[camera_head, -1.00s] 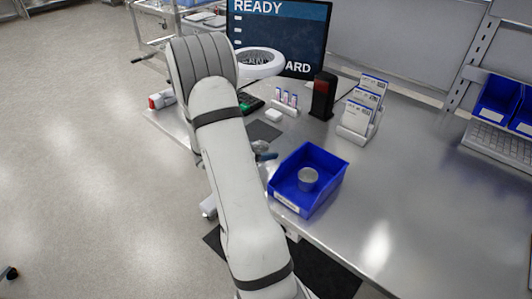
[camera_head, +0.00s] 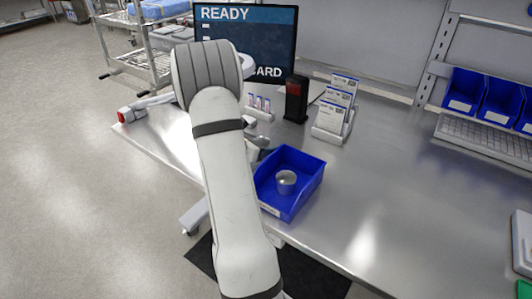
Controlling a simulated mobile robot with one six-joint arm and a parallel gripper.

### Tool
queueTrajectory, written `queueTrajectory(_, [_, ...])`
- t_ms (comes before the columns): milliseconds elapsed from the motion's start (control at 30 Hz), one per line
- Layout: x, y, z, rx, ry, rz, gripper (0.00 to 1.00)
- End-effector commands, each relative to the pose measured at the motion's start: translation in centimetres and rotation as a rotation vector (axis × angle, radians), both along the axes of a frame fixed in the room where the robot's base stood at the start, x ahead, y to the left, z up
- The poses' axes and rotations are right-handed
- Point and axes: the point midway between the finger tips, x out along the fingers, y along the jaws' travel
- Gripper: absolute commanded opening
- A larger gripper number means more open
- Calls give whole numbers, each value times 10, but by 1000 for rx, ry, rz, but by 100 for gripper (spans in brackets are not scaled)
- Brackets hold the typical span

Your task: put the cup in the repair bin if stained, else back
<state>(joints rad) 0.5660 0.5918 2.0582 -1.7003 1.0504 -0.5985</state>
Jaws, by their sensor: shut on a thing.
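A small grey metal cup (camera_head: 286,182) stands upright inside an open blue bin (camera_head: 313,182) on the steel bench. I cannot make out any stain on it at this size. My pale arm crosses the middle of the view, left of the bin. Only a small grey part of my gripper (camera_head: 257,143) shows between the arm and the bin's back left side. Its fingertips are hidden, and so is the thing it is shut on.
Behind the bin stand a card rack (camera_head: 335,112), a black device (camera_head: 296,99) and a monitor reading READY (camera_head: 250,35). More blue bins (camera_head: 465,90) sit at the right above a grey keyboard-like tray (camera_head: 485,136).

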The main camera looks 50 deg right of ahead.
Motion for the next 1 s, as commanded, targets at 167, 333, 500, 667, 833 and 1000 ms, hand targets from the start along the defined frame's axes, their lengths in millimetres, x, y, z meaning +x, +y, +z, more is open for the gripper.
queueTrajectory(167, [0, 0, -25, 3, 4, 0, 30])
queueTrajectory(333, [0, 0, -31, 1, -1, -1, 30])
queueTrajectory(500, [0, 0, -33, 1, -1, -1, 30])
queueTrajectory(667, [-1, 0, -34, 1, -1, -1, 59])
queueTrajectory(833, [-1, 0, -34, 1, 0, -2, 62])
queueTrajectory(1000, [-1, 0, -31, 1, 0, -2, 62])
